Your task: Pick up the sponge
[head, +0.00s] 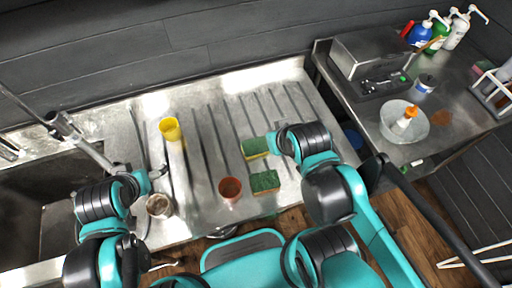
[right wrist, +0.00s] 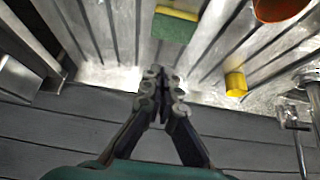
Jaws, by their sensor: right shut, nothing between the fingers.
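Two green-and-yellow sponges lie on the ribbed steel drainboard in the head view. The farther sponge (head: 254,148) is just left of my right gripper (head: 271,142); the nearer sponge (head: 264,181) lies closer to me. In the right wrist view one sponge (right wrist: 176,26), seemingly the farther one, lies at the top, apart from the fingertips. My right gripper (right wrist: 160,78) is shut and empty. My left gripper (head: 158,172) is over the left part of the drainboard, away from the sponges. Its fingers are too small to read.
An orange cup (head: 230,189) stands left of the nearer sponge. A yellow cup (head: 170,129) and a clear cup (head: 159,206) stand farther left. A sink with a faucet (head: 82,140) is at left. A side table at right holds a bowl (head: 390,124) and bottles.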

